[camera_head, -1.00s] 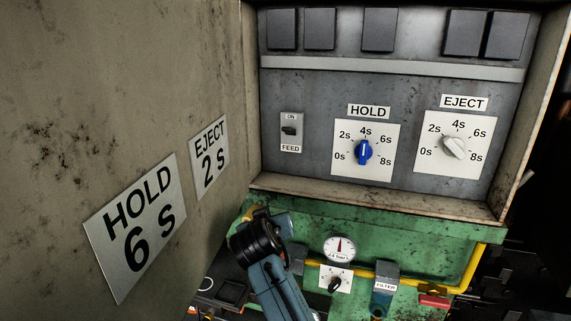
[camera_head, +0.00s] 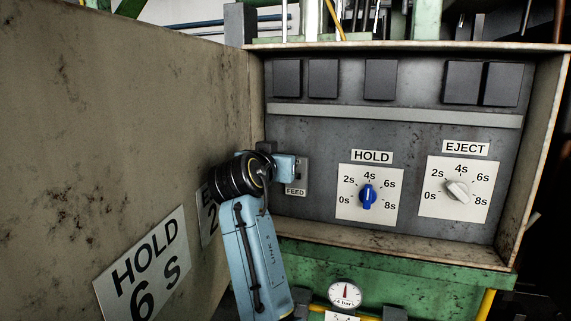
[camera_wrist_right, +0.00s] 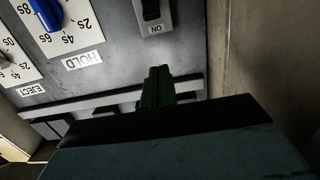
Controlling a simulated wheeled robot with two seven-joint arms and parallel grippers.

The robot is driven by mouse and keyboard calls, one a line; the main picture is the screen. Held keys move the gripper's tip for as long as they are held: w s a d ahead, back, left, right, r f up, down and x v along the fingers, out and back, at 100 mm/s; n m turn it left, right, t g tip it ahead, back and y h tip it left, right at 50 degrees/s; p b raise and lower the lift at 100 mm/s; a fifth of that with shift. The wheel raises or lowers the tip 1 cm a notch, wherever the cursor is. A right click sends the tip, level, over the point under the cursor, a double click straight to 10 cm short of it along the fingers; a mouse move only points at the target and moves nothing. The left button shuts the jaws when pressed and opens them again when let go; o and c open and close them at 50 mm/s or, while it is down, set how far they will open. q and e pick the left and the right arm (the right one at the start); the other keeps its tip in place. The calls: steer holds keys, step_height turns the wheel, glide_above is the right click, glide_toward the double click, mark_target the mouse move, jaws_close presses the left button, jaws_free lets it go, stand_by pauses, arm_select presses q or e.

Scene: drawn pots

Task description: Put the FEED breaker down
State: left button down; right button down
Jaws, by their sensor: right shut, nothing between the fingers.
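The FEED breaker (camera_head: 302,172) is a small grey switch plate on the left of the grey panel, with its FEED label at the bottom. My right gripper and wrist cover much of it in the head view. In the right wrist view the breaker (camera_wrist_right: 152,10) shows upside down at the top edge, with its dark lever and ON label; whether the lever is up or down I cannot tell. My right gripper (camera_wrist_right: 156,80) is shut and empty, its dark green fingers apart from the breaker on the ON side. My left gripper is not in view.
Right of the breaker are the HOLD dial (camera_head: 368,196) with a blue knob and the EJECT dial (camera_head: 458,191) with a white knob. A cabinet wall (camera_head: 130,130) with a HOLD 6 s sign (camera_head: 143,268) stands close on the left. A ledge (camera_head: 400,248) runs below the panel.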

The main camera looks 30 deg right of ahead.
steer(key=p+x, duration=0.1)
steer(key=x, duration=0.3)
steer(key=p+x, duration=0.1)
steer(key=x, duration=0.3)
steer(key=shift+w+d+r+p, duration=0.1)
steer(key=shift+d+r+p, duration=0.1)
steer(key=shift+d+p, duration=0.15)
steer(key=f, duration=0.1)
steer(key=f+p, duration=0.1)
steer(key=f, duration=0.1)
steer(key=shift+a, duration=0.25)
steer(key=shift+s+a+f, duration=0.2)
steer(key=shift+s+f, duration=0.1)
steer(key=shift+f, duration=0.25)
